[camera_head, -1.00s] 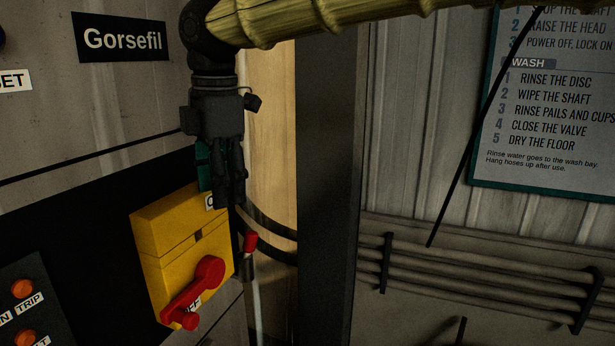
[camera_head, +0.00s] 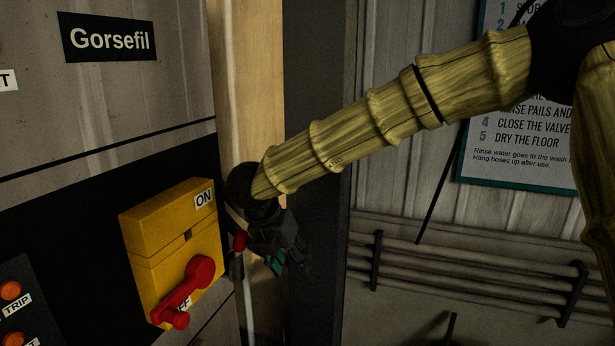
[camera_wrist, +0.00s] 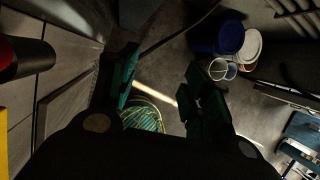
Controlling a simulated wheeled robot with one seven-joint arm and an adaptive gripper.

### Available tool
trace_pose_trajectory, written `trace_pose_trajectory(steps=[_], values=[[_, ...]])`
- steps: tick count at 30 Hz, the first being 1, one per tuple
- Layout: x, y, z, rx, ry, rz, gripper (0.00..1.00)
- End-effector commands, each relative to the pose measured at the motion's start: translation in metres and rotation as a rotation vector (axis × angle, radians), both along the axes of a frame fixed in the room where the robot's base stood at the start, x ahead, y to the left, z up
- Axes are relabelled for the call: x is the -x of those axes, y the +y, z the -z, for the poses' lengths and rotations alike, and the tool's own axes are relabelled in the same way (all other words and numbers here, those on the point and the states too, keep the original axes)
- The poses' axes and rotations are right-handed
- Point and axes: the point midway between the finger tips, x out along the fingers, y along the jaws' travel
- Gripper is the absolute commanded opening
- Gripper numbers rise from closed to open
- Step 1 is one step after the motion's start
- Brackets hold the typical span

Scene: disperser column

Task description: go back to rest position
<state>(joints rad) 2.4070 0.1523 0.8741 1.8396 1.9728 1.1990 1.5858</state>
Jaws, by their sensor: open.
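My gripper (camera_head: 286,264) hangs low to the right of the yellow switch box in the head view, pointing down and away from the panel. In the wrist view its two green-padded fingers (camera_wrist: 160,90) are spread apart with nothing between them. The yellow switch box (camera_head: 160,240) carries a red rotary handle (camera_head: 190,286) that points down and left. An ON label (camera_head: 204,198) sits at its upper right, and the label under the handle is partly covered. My gripper is apart from the box and the handle.
A red-tipped part (camera_head: 240,242) is close to my wrist. A dark post (camera_head: 318,150) stands behind my arm, with wall pipes (camera_head: 460,270) and a wash sign (camera_head: 520,165) to the right. In the wrist view, a blue bucket (camera_wrist: 215,38) and clear cups (camera_wrist: 222,69) are on the floor.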

Motion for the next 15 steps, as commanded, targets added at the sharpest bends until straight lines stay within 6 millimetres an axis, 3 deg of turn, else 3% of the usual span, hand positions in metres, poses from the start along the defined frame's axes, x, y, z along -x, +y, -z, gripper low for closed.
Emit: trace_pose_trajectory(steps=[1, 8, 15], values=[[-0.005, -0.015, 0.029, 0.055, 0.009, -0.078, 0.49], [-0.017, -0.078, 0.144, 0.313, 0.07, -0.517, 0.49], [0.008, -0.132, 0.257, 0.543, 0.203, -1.043, 0.49]])
